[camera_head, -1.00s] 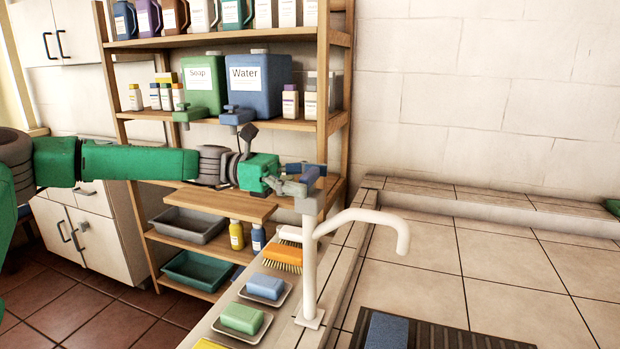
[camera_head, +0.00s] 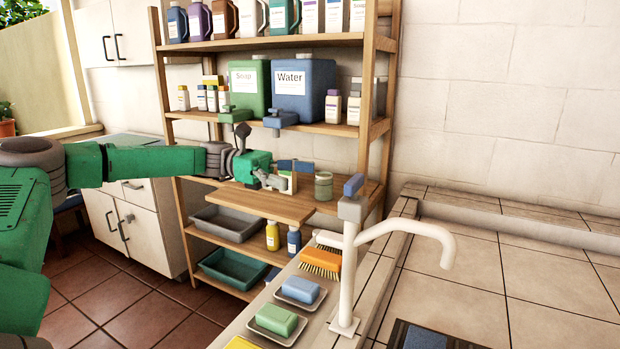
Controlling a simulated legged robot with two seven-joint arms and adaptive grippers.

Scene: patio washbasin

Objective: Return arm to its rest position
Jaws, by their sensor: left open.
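My left arm (camera_head: 140,160) is green and reaches in from the left in the head view. Its gripper (camera_head: 280,176) is open, in front of the wooden shelf unit and left of the tap. I see nothing held in it. The white tap (camera_head: 347,262) stands on the basin edge, with a blue handle (camera_head: 353,185) on top and its spout bent to the right. A clear gap separates the gripper from the handle. My right gripper is not in view.
The shelf unit (camera_head: 384,110) holds a green soap container (camera_head: 245,95), a blue water container (camera_head: 305,103) and several bottles. A jar (camera_head: 323,187) stands beyond the gripper. An orange brush (camera_head: 320,260), blue soap (camera_head: 300,289) and green soap (camera_head: 276,319) lie along the basin edge.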

